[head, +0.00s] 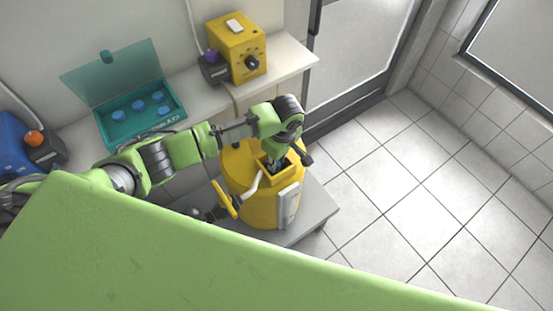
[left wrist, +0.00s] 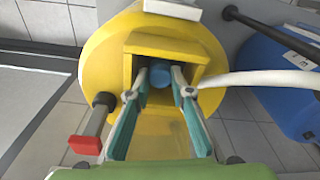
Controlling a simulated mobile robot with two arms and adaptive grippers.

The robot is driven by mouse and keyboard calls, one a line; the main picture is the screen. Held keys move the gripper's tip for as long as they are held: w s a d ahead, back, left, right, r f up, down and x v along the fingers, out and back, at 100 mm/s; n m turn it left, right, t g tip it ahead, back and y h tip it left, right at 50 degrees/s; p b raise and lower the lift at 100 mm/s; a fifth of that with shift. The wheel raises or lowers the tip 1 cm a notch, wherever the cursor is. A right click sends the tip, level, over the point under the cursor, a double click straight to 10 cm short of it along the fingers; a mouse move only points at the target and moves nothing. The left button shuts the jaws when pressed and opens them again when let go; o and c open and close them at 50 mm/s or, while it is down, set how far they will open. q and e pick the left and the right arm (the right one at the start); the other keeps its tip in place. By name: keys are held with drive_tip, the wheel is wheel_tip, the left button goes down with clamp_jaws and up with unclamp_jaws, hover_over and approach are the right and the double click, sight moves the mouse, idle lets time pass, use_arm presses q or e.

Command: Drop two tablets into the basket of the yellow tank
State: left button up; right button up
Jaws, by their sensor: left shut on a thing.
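The yellow tank (head: 240,207) stands on a low grey surface in the head view. Its square basket opening (left wrist: 190,58) faces the left wrist camera. My left gripper (head: 276,161) points down into this opening. In the left wrist view its teal-padded fingers (left wrist: 160,80) are shut on a blue tablet (left wrist: 160,77), held at the tips within the opening's outline. Other blue tablets (head: 138,104) sit in an open teal case (head: 124,138) on the counter. The basket's floor is mostly hidden, so I cannot tell if a tablet lies there. My right gripper is out of view.
A white hose (left wrist: 250,78) runs to the tank's opening. A red-ended lever (left wrist: 85,144) sticks out beside it. A yellow control box (head: 238,52) stands on the counter (head: 285,58). A blue tank (left wrist: 285,75) is nearby. The tiled floor (head: 410,200) is clear.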

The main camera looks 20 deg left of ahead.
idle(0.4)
use_arm(q)
drive_tip(key=o, duration=0.9)
drive_tip(key=shift+o, duration=1.4)
drive_tip(key=shift+f, duration=0.1)
drive_tip(key=shift+o, duration=0.3)
drive_tip(key=shift+r+p, duration=1.55)
drive_tip(key=shift+p, duration=0.7)
